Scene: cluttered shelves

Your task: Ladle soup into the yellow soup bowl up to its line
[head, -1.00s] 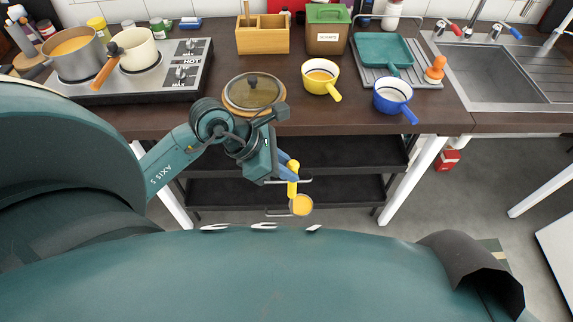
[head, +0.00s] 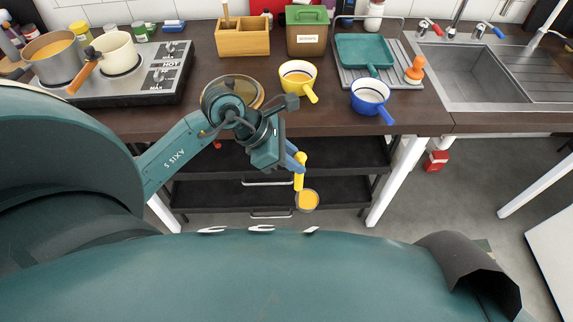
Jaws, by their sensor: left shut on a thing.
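The yellow soup bowl (head: 298,83) stands upright on the dark counter, its handle pointing to the front right. It holds some orange soup. A grey pot (head: 55,60) of orange soup is on the stove at the far left. My left gripper (head: 297,163) is shut on the yellow handle of the ladle (head: 307,200). The ladle's cup hangs in front of the counter edge, over the lower shelves, and looks full of orange soup. The ladle is apart from the bowl, in front of it. My right gripper is not in view.
A blue bowl (head: 369,98) stands right of the yellow one. A teal pan (head: 362,55) and an orange-topped brush (head: 414,69) are on the drainer. A wooden caddy (head: 242,38) and a green-lidded bin (head: 307,35) stand behind. A cream pot (head: 116,54) is on the stove. My arm partly hides a glass lid.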

